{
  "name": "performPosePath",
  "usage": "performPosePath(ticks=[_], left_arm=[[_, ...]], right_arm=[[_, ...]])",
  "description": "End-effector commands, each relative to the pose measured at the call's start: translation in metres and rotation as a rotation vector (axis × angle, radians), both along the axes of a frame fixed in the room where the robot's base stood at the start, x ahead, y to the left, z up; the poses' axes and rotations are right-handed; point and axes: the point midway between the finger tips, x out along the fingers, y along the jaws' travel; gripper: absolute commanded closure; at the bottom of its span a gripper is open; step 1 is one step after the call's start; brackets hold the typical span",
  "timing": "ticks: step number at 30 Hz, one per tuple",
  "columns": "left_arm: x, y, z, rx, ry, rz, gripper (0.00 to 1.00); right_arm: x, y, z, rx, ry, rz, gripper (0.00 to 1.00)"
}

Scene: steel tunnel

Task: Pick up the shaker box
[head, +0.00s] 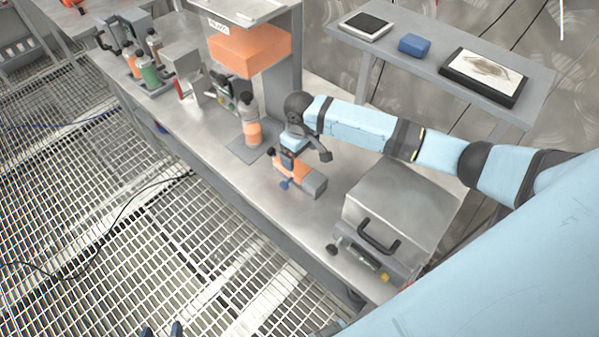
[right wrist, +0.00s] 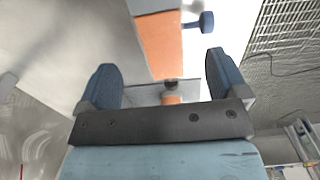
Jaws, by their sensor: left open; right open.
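The shaker box, which I take to be the small orange and grey box with a blue knob (head: 314,184), sits on the steel bench in the head view. My right gripper (head: 300,157) is above it and hides part of it. In the right wrist view the box (right wrist: 160,45) shows beyond the open fingers (right wrist: 160,65), cut off by the top edge. The fingers are apart with nothing held; I cannot tell whether they touch the box. My left gripper (head: 162,331) shows only its two fingertips at the bottom edge, apart and empty over the grating.
An orange-banded bottle (head: 250,125) stands just left of the right gripper. A steel cabinet with a black handle (head: 402,215) stands to the right. A side shelf (head: 425,60) carries a tablet, a blue box and a framed picture. More bottles (head: 150,75) stand at the bench's far end.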

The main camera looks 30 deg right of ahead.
Motion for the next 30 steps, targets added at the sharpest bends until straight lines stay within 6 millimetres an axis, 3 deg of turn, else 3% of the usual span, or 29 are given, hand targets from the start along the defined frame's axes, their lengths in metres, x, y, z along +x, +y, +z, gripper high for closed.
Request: performPosePath(ticks=[12, 21, 30], left_arm=[[0.003, 0.0, 0.012, -0.001, -0.012, 0.001, 0.41], [0.003, 0.001, 0.01, 0.001, -0.008, 0.003, 0.41], [0.002, 0.001, 0.008, 0.001, -0.004, 0.003, 0.41]], right_arm=[[0.0, 0.001, -0.048, 0.0, -0.001, -0.001, 0.08], [0.0, 0.001, -0.054, 0.001, -0.002, 0.0, 0.08], [0.0, 0.001, -0.054, 0.001, -0.002, 0.0, 0.77]])
